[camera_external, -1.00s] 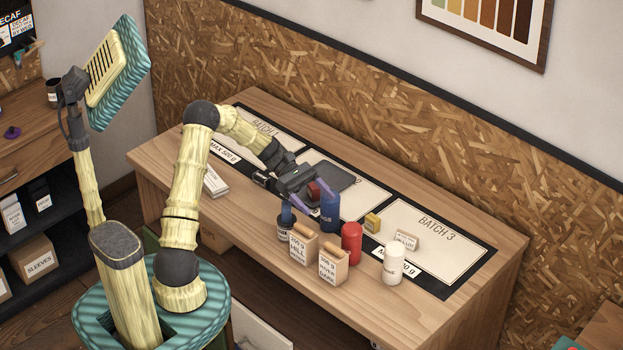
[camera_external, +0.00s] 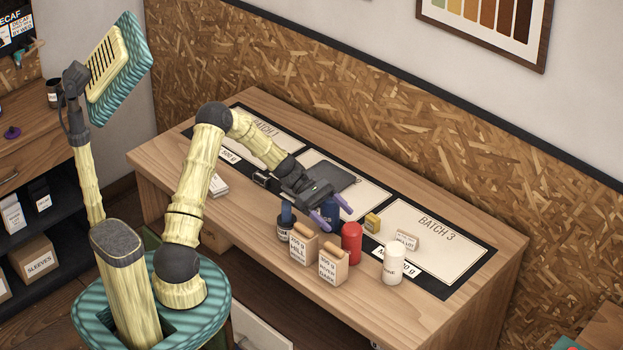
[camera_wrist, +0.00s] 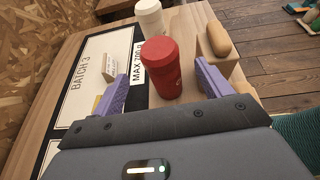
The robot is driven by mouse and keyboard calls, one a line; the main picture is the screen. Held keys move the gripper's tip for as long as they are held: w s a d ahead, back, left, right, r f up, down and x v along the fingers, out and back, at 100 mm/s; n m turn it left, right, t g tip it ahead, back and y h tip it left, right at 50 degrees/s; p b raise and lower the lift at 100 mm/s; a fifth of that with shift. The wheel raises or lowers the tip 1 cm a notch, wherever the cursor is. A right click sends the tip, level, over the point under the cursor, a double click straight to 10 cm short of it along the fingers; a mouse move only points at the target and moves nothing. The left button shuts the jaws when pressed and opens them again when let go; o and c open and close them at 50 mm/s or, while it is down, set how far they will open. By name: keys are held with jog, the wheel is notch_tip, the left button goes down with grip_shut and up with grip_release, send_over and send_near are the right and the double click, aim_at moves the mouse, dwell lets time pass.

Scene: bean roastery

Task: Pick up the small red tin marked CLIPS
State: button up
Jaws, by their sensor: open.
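A white bottle (camera_external: 393,263) stands right of the red tin. A yellow tin (camera_external: 372,223) and a small tan block (camera_external: 407,240) lie behind. The Batch 3 mat (camera_external: 450,250) is mostly clear.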

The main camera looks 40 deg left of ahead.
aim_at(360, 239)
jog(key=shift+x, duration=1.45)
jog(key=shift+d+f, duration=0.1)
jog(key=shift+d, duration=0.05)
jog(key=p+x, duration=0.1)
jog(key=x, duration=0.4)
jog(key=shift+d+f, duration=0.15)
jog(key=shift+d, duration=0.1)
jog(key=shift+c, duration=0.3)
jog(key=c, duration=1.3)
jog(key=shift+o, duration=0.2)
notch_tip(360, 239, up, 10)
jog(key=shift+r+b, duration=0.1)
jog(key=shift+b, duration=0.45)
